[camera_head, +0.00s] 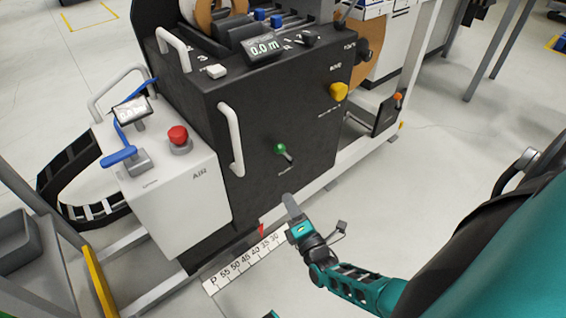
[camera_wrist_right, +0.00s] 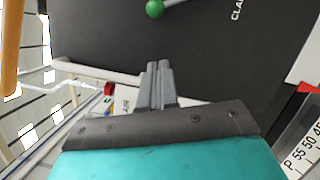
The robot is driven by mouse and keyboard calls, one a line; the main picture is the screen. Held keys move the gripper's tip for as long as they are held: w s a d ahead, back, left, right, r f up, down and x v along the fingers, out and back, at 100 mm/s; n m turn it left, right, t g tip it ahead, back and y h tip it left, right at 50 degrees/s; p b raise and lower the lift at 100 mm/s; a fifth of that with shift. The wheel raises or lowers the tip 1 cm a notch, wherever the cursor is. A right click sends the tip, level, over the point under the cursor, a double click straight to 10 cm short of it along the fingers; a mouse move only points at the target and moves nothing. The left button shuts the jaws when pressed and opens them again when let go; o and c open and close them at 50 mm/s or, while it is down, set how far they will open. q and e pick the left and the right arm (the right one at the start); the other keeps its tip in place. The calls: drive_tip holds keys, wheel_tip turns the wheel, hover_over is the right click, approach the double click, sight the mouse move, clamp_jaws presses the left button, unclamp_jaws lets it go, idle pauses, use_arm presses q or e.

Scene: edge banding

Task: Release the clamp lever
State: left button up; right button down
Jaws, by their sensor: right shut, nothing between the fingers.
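The clamp lever is a short metal lever with a green ball knob (camera_head: 281,149) on the front of the black machine cabinet (camera_head: 262,185). In the right wrist view the green knob (camera_wrist_right: 155,8) is at the top edge, beside the partly cut-off lettering "CLA". My right gripper (camera_head: 291,204) is in front of the lower cabinet, below the lever in the head view. Its grey fingers (camera_wrist_right: 157,82) are shut and empty, and they are apart from the knob. My left gripper is not in view.
A yellow knob (camera_head: 338,91) sits higher on the cabinet. A white handle (camera_head: 231,140) stands out left of the lever. The white air box (camera_head: 185,195) with a red button (camera_head: 178,136) is farther left. A numbered scale (camera_head: 243,263) runs along the base. Open floor lies to the right.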

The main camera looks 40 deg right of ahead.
sight(286, 155)
use_arm(q)
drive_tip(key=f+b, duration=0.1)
drive_tip(key=b, duration=0.1)
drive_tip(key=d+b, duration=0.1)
drive_tip(key=b, duration=0.1)
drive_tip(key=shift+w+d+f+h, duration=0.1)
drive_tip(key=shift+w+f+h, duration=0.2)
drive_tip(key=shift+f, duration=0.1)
use_arm(e)
drive_tip(key=d+r+x, duration=0.1)
drive_tip(key=d+x, duration=0.1)
drive_tip(key=x, duration=1)
drive_tip(key=shift+d, duration=0.25)
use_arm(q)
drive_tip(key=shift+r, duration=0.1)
use_arm(e)
drive_tip(key=shift+r, duration=0.1)
